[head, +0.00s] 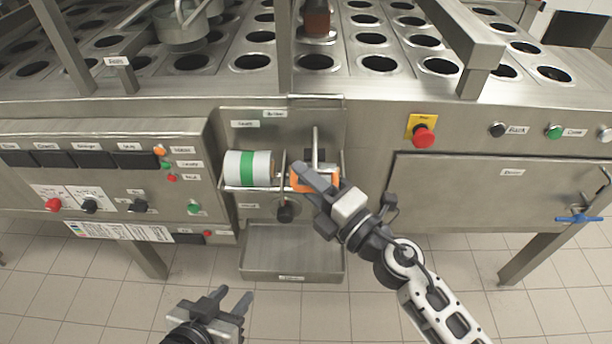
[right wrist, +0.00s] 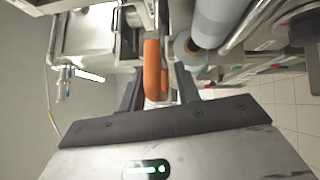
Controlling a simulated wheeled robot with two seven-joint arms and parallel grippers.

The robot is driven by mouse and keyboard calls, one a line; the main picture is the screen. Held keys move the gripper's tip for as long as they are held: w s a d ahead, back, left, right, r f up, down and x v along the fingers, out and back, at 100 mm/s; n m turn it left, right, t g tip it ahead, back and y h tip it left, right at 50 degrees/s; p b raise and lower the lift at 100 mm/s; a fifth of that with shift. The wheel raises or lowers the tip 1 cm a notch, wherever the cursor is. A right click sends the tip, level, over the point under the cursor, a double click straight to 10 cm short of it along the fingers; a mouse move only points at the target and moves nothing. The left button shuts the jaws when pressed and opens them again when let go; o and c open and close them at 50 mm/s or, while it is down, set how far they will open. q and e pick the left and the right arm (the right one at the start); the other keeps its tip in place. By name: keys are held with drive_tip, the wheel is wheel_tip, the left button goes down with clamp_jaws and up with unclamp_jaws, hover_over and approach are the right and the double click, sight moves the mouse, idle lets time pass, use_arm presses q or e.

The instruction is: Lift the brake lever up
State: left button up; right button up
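An orange handle (head: 301,179), which looks like the brake lever, sits on the roll holder in the middle of the machine's front panel. My right gripper (head: 316,178) is at it and partly hides it. In the right wrist view the orange handle (right wrist: 153,70) stands between my right gripper's two dark fingers (right wrist: 160,88), with a visible gap at least to the right finger. That gripper is open around it. My left gripper (head: 232,297) is open and empty, low in front of the machine, away from the panel.
A white roll with a green band (head: 247,168) lies left of the handle. A thin upright metal rod (head: 315,145) and a black knob (head: 285,211) are close by. A steel tray (head: 291,252) juts out below. A red emergency button (head: 423,136) is to the right.

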drive_tip(key=shift+a, duration=0.1)
clamp_jaws()
drive_tip(key=shift+r, duration=0.1)
drive_tip(key=shift+w+r, duration=0.1)
